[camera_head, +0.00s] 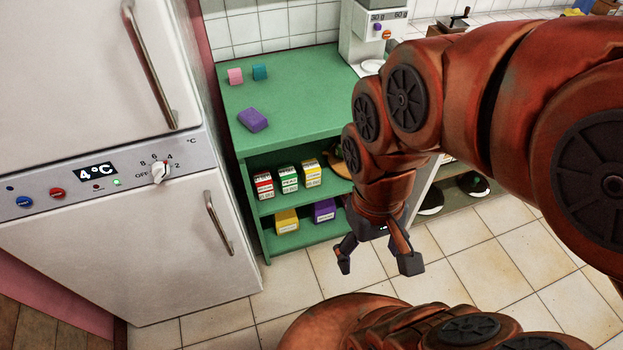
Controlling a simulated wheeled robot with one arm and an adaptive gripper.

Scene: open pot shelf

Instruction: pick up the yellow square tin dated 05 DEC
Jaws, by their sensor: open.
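A yellow box-shaped tin (312,173) with a pale printed label stands upright on the upper shelf of the green unit. It is at the right end of a row with a red one (264,185) and a green one (288,180). Another yellow box (286,221) with a pale front stands on the lower shelf, beside a purple box (324,211). The dates are too small to read, so I cannot tell which one bears 05 DEC. My gripper (377,262) is open and empty, pointing down over the floor in front of the shelf, apart from all tins.
The green unit (290,100) carries a purple block (253,120), a pink block (235,76) and a teal block (260,72) on top. A white fridge (120,230) stands close on the left. Tiled floor (480,250) is clear to the right.

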